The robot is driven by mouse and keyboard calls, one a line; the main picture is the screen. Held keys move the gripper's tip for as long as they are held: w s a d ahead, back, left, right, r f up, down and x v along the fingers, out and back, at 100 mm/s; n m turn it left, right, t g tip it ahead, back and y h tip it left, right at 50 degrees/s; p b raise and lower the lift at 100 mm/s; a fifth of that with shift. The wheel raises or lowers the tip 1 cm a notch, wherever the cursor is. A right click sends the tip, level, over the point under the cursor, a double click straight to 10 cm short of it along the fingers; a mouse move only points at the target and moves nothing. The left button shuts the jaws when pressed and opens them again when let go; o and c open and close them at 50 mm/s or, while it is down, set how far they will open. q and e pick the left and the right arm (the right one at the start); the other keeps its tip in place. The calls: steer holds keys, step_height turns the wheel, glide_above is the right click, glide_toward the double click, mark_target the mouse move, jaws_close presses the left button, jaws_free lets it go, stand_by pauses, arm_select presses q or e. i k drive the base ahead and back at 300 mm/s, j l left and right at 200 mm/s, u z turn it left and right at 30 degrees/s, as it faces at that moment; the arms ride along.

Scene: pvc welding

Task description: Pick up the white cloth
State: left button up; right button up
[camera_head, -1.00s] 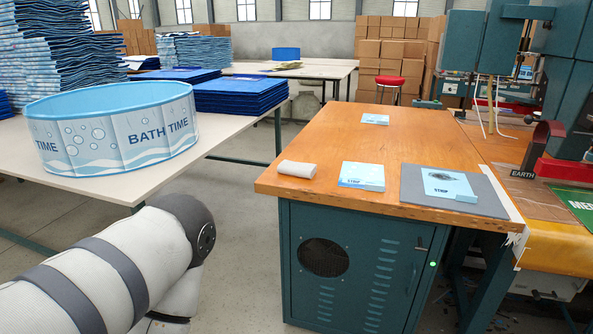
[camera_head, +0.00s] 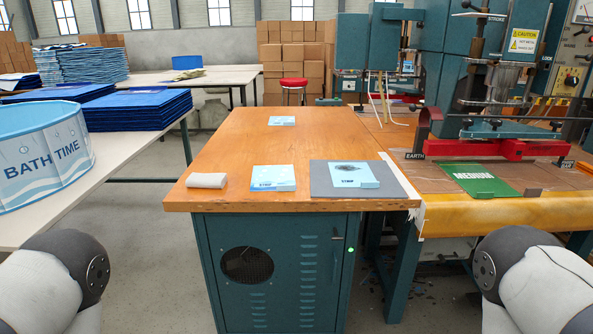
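The white cloth (camera_head: 206,181) looks like a small rolled or folded bundle. It lies near the front left corner of the wooden tabletop (camera_head: 245,140), left of a light blue STRIP packet. Parts of my two arms show at the lower left and lower right corners, below and apart from the table. Neither of my grippers is in the picture. Nothing touches the cloth.
A STRIP packet (camera_head: 273,178) and a grey mat (camera_head: 396,187) with a printed sheet (camera_head: 353,173) lie right of the cloth. A welding machine (camera_head: 490,149) stands at right. A pale table with a blue BATH TIME tub (camera_head: 45,165) is at left.

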mark_target(196, 180)
steer(key=i+j+z, duration=0.2)
steer(key=i+j, duration=0.15)
steer(key=j, duration=0.25)
steer(key=i+j+z, duration=0.1)
steer(key=j, duration=0.25)
steer(key=i+j+z, duration=0.1)
steer(key=i+j, duration=0.15)
steer(key=j, duration=0.1)
